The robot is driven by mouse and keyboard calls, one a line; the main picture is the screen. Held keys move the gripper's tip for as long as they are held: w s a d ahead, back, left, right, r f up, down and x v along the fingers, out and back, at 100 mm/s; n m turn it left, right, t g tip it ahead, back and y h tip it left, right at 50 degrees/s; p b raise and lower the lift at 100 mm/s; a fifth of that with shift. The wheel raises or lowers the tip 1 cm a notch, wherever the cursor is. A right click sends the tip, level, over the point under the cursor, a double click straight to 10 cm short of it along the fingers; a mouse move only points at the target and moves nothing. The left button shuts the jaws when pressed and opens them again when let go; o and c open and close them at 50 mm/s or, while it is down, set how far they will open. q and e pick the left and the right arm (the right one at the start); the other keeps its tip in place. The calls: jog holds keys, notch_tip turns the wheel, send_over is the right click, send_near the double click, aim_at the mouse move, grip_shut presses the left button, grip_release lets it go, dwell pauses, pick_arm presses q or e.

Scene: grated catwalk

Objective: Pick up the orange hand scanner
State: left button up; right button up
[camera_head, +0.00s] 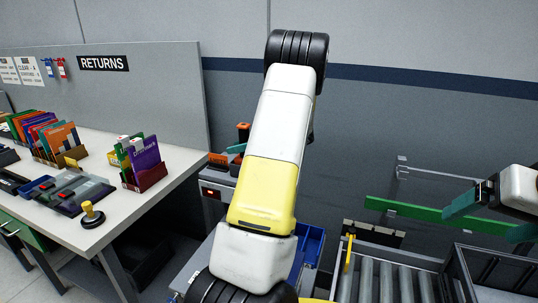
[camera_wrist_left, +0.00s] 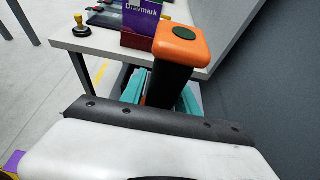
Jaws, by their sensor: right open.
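The orange hand scanner (camera_head: 243,128) shows in the head view just left of my left arm, its lower part hidden. In the left wrist view, the scanner (camera_wrist_left: 181,44) has an orange top with a dark oval and a black handle. The teal fingers of my left gripper (camera_wrist_left: 163,98) lie on both sides of this handle; whether they press on it I cannot tell. In the head view my left gripper (camera_head: 237,148) is mostly hidden behind my own arm, with some teal showing. My right gripper (camera_head: 492,218) is open and empty at the right edge.
A white returns table (camera_head: 110,222) on the left holds book bins, a purple book (camera_head: 145,155) and a yellow-topped stamp (camera_head: 90,212). A blue bin (camera_head: 308,243) is partly behind my arm. A roller conveyor (camera_head: 385,282) and a green rail (camera_head: 410,211) lie to the right.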

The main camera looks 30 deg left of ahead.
pick_arm(q)
grip_shut()
